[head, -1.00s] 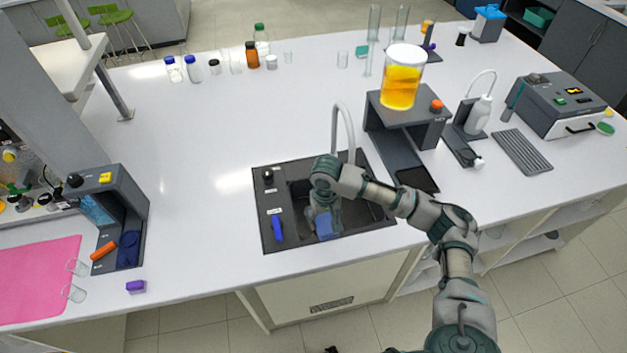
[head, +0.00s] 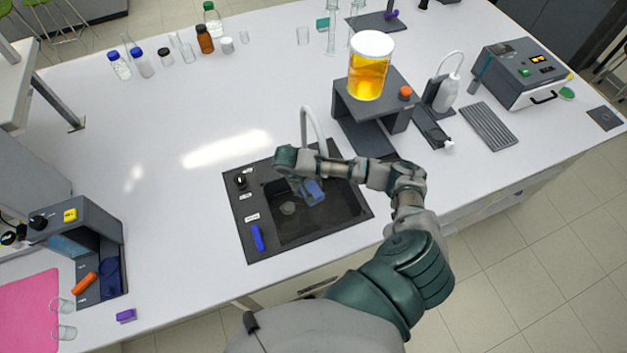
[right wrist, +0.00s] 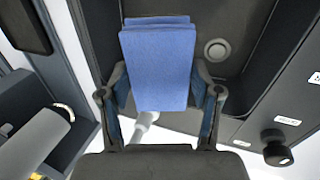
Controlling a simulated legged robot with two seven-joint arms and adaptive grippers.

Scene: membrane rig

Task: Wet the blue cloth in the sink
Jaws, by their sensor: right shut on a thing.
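The blue cloth (head: 313,192) is over the sink basin in the head view. It fills the middle of the right wrist view (right wrist: 158,68) as a folded blue slab. My right gripper (right wrist: 160,105) is shut on it, one finger at each side. In the head view the right gripper (head: 303,187) is partly hidden by my wrist. The dark sink (head: 250,237) has a pale curved faucet (head: 309,122) at its back edge. I cannot tell whether water runs or the cloth is wet. My left gripper is not in view.
A blue handle (head: 257,237) and a black knob (head: 240,181) sit on the sink's left rim. A dark stand with a beaker of orange liquid (head: 369,68) is behind right. Bottles (head: 205,40) stand at the back left.

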